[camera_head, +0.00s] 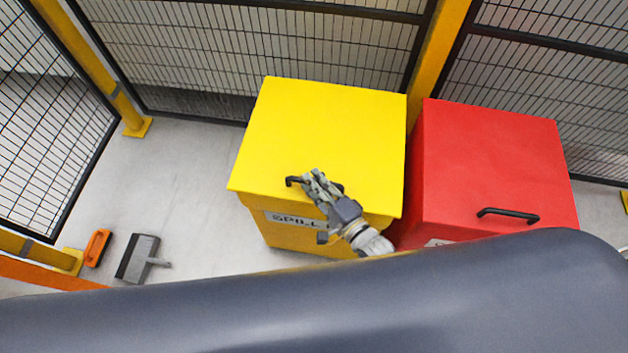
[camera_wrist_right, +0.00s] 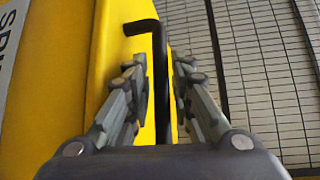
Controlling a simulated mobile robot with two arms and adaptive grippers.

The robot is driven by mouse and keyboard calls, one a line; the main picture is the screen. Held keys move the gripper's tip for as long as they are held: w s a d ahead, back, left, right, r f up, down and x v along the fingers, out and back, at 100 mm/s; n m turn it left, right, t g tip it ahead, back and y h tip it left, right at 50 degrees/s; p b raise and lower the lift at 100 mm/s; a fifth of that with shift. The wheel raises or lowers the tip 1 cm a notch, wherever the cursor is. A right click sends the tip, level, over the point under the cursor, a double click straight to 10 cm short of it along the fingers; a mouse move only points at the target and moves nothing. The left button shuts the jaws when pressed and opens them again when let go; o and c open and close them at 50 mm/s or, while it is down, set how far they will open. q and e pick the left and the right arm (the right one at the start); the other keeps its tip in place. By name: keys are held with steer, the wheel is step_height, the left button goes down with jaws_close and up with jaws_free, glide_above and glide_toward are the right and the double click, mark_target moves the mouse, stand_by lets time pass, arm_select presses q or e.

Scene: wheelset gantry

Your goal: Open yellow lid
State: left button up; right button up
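The yellow lid (camera_head: 325,125) is the flat top of the yellow bin (camera_head: 285,230), which bears a label starting "SPILL". The lid lies shut on the bin. Its black handle (camera_head: 293,181) sits near the front edge; the handle also shows in the right wrist view (camera_wrist_right: 160,85). My right gripper (camera_head: 314,180) is at the handle and covers its middle. In the wrist view my right gripper (camera_wrist_right: 159,65) has its fingers apart, one on each side of the handle bar, with gaps visible. My left gripper is not in view.
A red bin (camera_head: 490,165) with a black handle (camera_head: 508,214) stands close on the right. Wire fence panels (camera_head: 260,45) with yellow posts (camera_head: 435,45) stand behind. A dustpan-like grey tool (camera_head: 140,258) and an orange item (camera_head: 97,248) lie on the left floor.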

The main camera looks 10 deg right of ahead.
steer(key=shift+w+a, duration=0.1)
steer(key=shift+w, duration=0.1)
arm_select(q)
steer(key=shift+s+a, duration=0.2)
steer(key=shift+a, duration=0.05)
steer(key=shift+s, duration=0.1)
arm_select(e)
jaws_close()
arm_select(q)
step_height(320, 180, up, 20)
steer(key=p, duration=2)
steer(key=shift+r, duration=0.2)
arm_select(e)
steer(key=w+d+r+m+g, duration=0.1)
steer(key=w+r, duration=0.4)
steer(key=r, duration=0.6)
steer(key=w+d+r+m+g, duration=0.2)
steer(key=w+r+g, duration=0.1)
steer(key=r, duration=0.8)
steer(key=shift+w, duration=0.85)
